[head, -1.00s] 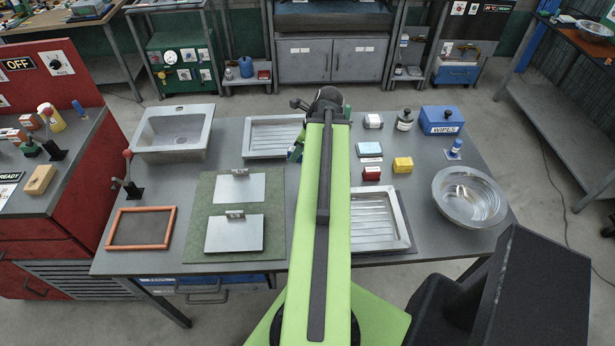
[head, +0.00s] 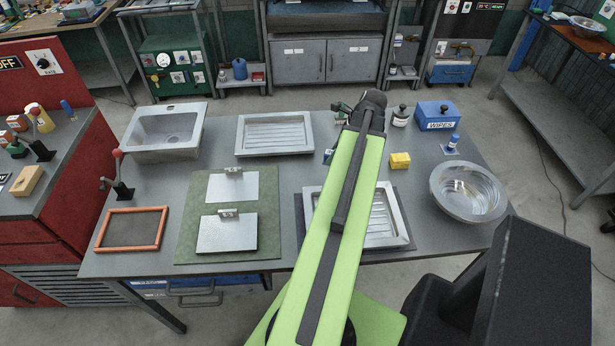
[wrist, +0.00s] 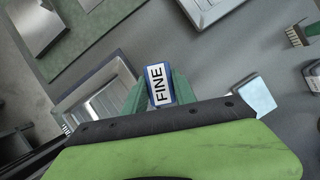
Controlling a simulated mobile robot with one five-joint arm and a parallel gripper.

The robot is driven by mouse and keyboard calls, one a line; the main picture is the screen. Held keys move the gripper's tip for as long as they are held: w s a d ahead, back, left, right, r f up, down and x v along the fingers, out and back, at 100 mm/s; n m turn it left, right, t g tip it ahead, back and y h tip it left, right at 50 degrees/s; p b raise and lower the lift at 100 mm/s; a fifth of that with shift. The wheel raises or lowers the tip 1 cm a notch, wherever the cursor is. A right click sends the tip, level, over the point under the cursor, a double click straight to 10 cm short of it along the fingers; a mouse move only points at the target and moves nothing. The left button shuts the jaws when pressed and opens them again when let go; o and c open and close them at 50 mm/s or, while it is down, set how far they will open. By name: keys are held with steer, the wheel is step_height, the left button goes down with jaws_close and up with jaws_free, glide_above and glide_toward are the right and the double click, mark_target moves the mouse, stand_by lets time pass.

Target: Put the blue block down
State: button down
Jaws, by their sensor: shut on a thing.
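The blue block (wrist: 157,70), with a white label reading "FINE", is between the green fingers of my gripper (wrist: 153,90) in the wrist view. My gripper is shut on it. In the head view a small blue piece of the block (head: 328,156) shows left of my arm, over the bench between the two ridged trays. My arm hides most of the gripper there. I cannot tell whether the block touches the bench.
A ridged tray (head: 243,150) lies behind, and another ridged tray (head: 402,240) lies in front, partly under my arm. A yellow block (head: 400,160) and a steel bowl (head: 438,190) are to the right. A pale blue block (wrist: 256,100) is right of my gripper in the wrist view.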

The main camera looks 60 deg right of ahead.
steer(key=w+a+f+b, duration=0.1)
steer(key=w, duration=0.1)
steer(key=w+a+f+b, duration=0.1)
steer(key=w+f, duration=0.1)
steer(key=w, duration=0.1)
steer(key=w+f+b, duration=0.2)
steer(key=shift+w+a+f, duration=0.2)
steer(key=shift+w+a, duration=0.1)
steer(key=shift+a, duration=0.1)
steer(key=shift+w+a, duration=0.15)
steer(key=shift+w, duration=0.2)
step_height(320, 180, down, 4)
steer(key=b, duration=0.4)
steer(key=shift+f, duration=0.2)
steer(key=shift+r, duration=0.2)
steer(key=shift+f, duration=0.1)
steer(key=c, duration=1.5)
jaws_free()
steer(key=shift+f, duration=0.1)
steer(key=o, duration=0.5)
